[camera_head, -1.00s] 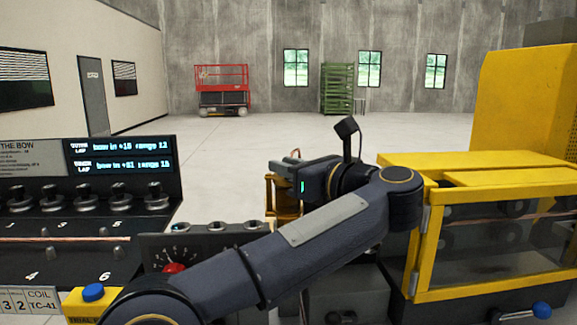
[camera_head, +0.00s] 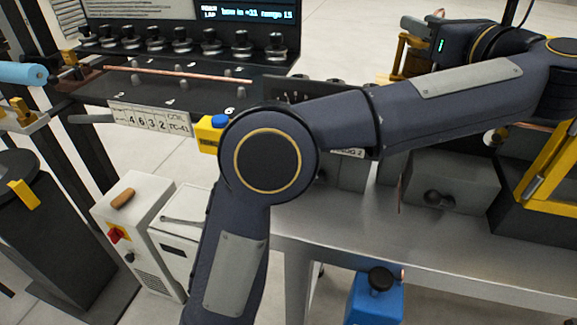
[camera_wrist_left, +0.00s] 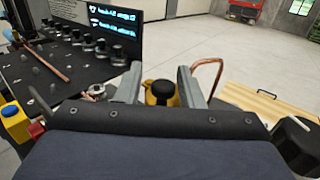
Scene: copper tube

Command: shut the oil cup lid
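My left gripper (camera_wrist_left: 158,72) shows in the left wrist view with its two grey fingers spread apart. A yellow, brass-like cup with a round black top (camera_wrist_left: 161,94) shows between the fingers; it may be the oil cup. I cannot tell whether its lid is open or whether a finger touches it. In the head view my left gripper (camera_head: 432,45) is at the upper right, beside a yellow-brown part (camera_head: 410,58). My arm and gripper hide much of that spot. My right gripper is in neither view.
A bent copper tube (camera_wrist_left: 208,68) rises by the right finger. A black panel with several knobs (camera_head: 185,42) stands at the left, with a straight copper tube (camera_head: 165,76). A yellow-framed guard (camera_head: 552,180) is at the right. A blue container (camera_head: 374,302) stands low in front.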

